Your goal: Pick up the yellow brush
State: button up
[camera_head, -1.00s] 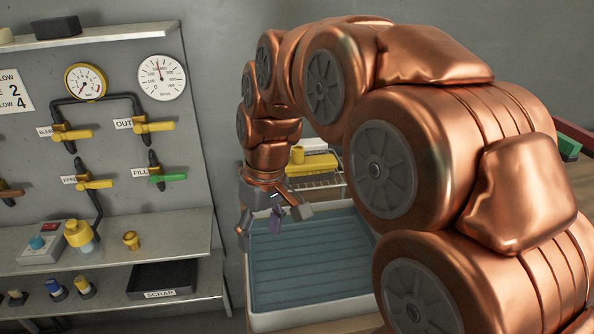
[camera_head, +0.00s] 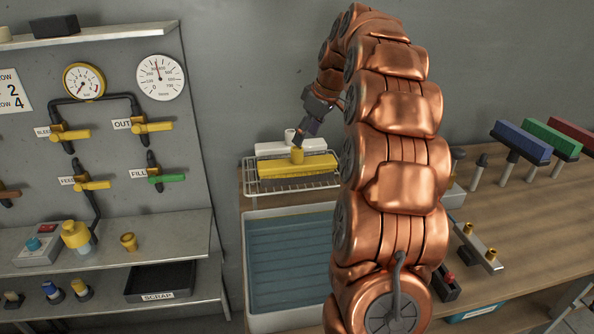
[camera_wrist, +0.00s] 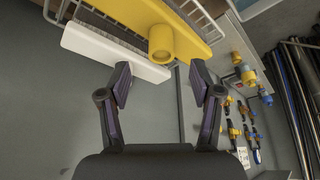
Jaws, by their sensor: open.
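The yellow brush (camera_head: 315,165) lies on a wire rack (camera_head: 251,181) behind the water tray, with its round yellow socket (camera_head: 297,154) pointing up. My gripper (camera_head: 300,136) is open and empty, close above the brush near that socket. In the wrist view, the yellow brush (camera_wrist: 190,22) crosses the top, its socket (camera_wrist: 161,44) just beyond the gap between my two fingers (camera_wrist: 160,76). No contact between fingers and brush is visible.
A white brush (camera_head: 270,148) lies right behind the yellow one, and also shows in the wrist view (camera_wrist: 98,49). The blue-filled tray (camera_head: 288,262) stands in front of the rack. Blue (camera_head: 522,141), green (camera_head: 553,138) and red (camera_head: 574,131) brushes stand on the bench at right.

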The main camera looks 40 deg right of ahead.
aim_at(299, 149)
jog(key=shift+p+x, duration=1.15)
jog(key=shift+x, duration=2.55)
jog(key=shift+a, duration=0.15)
grip_shut()
